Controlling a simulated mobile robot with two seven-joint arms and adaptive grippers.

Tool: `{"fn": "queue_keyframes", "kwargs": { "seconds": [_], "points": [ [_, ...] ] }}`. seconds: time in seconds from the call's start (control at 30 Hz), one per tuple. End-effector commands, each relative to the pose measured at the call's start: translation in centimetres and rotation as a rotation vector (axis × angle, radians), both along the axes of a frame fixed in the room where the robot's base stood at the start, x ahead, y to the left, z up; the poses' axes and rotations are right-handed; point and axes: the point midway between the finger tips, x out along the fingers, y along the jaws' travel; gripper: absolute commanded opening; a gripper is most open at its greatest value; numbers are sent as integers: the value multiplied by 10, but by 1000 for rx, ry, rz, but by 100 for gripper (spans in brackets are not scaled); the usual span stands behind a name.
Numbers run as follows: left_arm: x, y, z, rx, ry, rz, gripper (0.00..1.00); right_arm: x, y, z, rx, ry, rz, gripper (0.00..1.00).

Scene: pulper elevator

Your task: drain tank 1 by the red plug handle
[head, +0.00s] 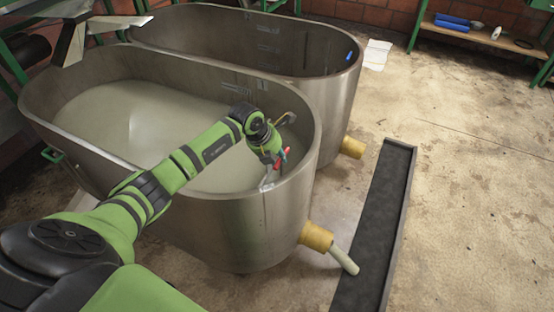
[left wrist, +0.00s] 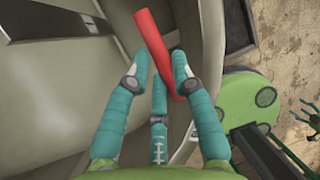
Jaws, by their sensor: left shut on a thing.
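The near steel tank (head: 230,215) holds a pale, cloudy liquid (head: 140,115). I cannot read which tank is number 1. A red handle (head: 281,160) shows at the near tank's right end, inside the rim; it also shows as a red bar in the left wrist view (left wrist: 153,45). My left gripper (head: 275,161) is shut on the red handle, its teal fingers around the bar in the left wrist view (left wrist: 160,62). The plug below is hidden. What looks like my right gripper (left wrist: 308,112) shows small at the right edge of the left wrist view.
The near tank's yellow outlet (head: 316,236) has a pale column (head: 342,261) slanting down toward a dark floor channel (head: 375,230); I cannot tell whether it is liquid or solid. A second tank (head: 335,100) stands behind with its own yellow outlet (head: 353,147). The floor at right is clear.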

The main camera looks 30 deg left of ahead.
Motion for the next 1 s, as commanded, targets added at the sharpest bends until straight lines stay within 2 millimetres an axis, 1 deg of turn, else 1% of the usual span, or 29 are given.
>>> {"fn": "queue_keyframes", "kwargs": {
  "seconds": [0.03, 0.1, 0.4, 0.43, 0.47, 0.73, 0.83, 0.93, 1.0],
  "points": [
    [4, 1, 24, 0, -17, 1, 0, 0, 0, 14, 0, -1, 0, 64],
    [4, 1, 32, -1, -17, 1, 0, 1, 0, 18, -1, -1, -1, 64],
    [5, 0, 31, -2, -19, 1, 0, 2, 0, 16, 0, -4, -1, 64],
    [5, 0, 31, -2, -19, 1, 28, 2, 0, 16, 0, -4, -2, 64],
    [5, 0, 31, -2, -19, 1, 35, 2, 0, 16, 0, -4, -2, 64],
    [3, 0, 28, -1, -12, 1, 35, 4, -1, 16, 0, -7, -2, 64],
    [2, 1, 30, 0, -11, 1, 35, 6, -1, 16, -1, -10, -2, 64],
    [-2, 4, 39, 2, -13, 1, 35, 5, 0, 16, 0, -8, -2, 64],
    [-7, 6, 49, 2, -13, 0, 35, 5, 0, 16, 0, -8, -2, 64]
  ]
}}
